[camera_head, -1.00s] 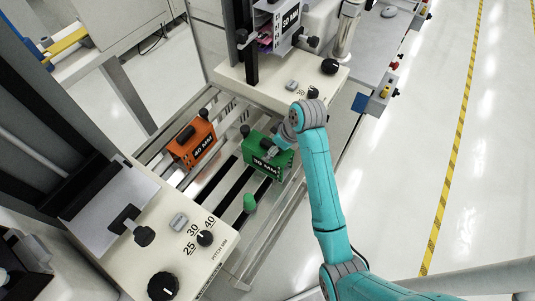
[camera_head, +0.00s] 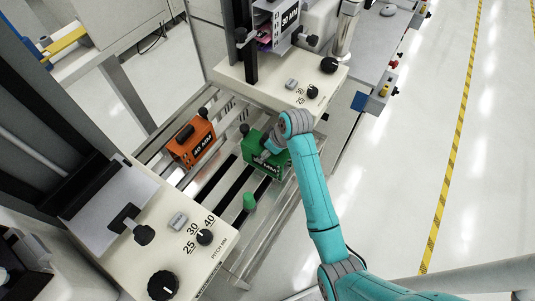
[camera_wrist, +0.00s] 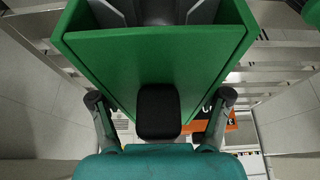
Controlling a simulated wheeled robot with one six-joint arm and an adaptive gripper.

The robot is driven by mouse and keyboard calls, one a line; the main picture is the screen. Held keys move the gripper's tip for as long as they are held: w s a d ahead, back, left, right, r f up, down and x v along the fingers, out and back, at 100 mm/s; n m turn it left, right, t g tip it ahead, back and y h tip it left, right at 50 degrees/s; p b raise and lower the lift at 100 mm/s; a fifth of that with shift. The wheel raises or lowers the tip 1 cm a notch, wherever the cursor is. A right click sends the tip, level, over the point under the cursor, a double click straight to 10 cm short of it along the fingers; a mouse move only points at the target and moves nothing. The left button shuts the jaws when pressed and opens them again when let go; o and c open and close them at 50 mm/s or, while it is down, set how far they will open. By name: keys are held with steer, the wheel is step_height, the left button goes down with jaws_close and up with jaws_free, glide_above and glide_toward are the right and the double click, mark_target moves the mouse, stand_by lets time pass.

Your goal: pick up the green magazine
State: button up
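The green magazine (camera_head: 253,143) sits on the slatted rack between two cream machine panels in the head view. My arm reaches over it from the right and hides part of its white-lettered label. In the wrist view the green magazine (camera_wrist: 150,55) fills the upper middle, with a black handle (camera_wrist: 158,112) at its near side. My gripper (camera_wrist: 160,98) is open, with one finger on each side of the handle and a visible gap on both sides. In the head view my gripper (camera_head: 269,150) is at the magazine, its fingers too small to make out.
An orange magazine (camera_head: 192,142) marked 40 MM stands left of the green one on the rack. A green knob (camera_head: 249,202) stands in front. The near panel (camera_head: 190,250) and far panel (camera_head: 262,88) carry black knobs. Open floor lies right.

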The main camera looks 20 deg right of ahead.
steer(key=c, duration=0.7)
steer(key=shift+r, duration=0.1)
